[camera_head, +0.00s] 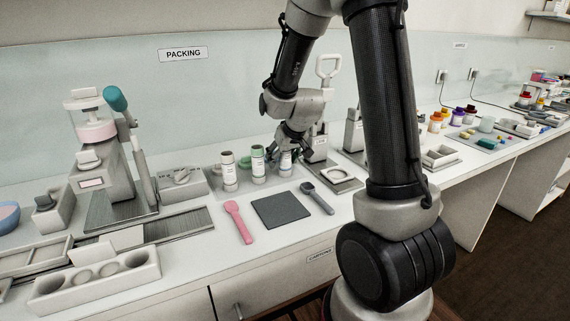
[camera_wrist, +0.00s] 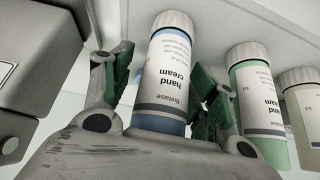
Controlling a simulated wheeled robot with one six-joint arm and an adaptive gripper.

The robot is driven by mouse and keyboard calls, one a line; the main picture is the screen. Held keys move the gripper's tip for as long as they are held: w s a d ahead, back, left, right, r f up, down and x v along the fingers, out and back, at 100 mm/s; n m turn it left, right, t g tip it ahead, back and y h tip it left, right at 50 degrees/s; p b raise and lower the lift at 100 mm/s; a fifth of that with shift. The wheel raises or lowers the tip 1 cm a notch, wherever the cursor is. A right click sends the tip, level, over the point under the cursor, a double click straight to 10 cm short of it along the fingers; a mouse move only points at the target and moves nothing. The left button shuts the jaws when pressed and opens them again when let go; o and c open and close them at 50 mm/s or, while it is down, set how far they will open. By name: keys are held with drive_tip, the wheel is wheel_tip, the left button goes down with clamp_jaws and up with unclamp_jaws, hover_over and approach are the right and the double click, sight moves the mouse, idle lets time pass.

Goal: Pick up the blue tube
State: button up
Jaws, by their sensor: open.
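The blue tube (camera_wrist: 159,124) has a white label reading "hand cream" and a pale cap. In the wrist view it stands between the two open fingers of my gripper (camera_wrist: 160,88), whose green pads lie on either side of it. I cannot tell whether either pad touches the tube. In the head view my gripper (camera_head: 288,145) is over the blue tube (camera_head: 286,164), and the fingers hide its upper part.
A green tube (camera_wrist: 258,105) stands close beside it, with a beige tube (camera_wrist: 303,103) beyond. A grey box-like device (camera_wrist: 40,50) is on the other side. A dark square mat (camera_head: 282,211), a pink scoop (camera_head: 238,222) and a grey scoop (camera_head: 317,198) lie in front.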

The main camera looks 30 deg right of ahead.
drive_tip(key=c, duration=1.1)
drive_tip(key=shift+r, duration=0.15)
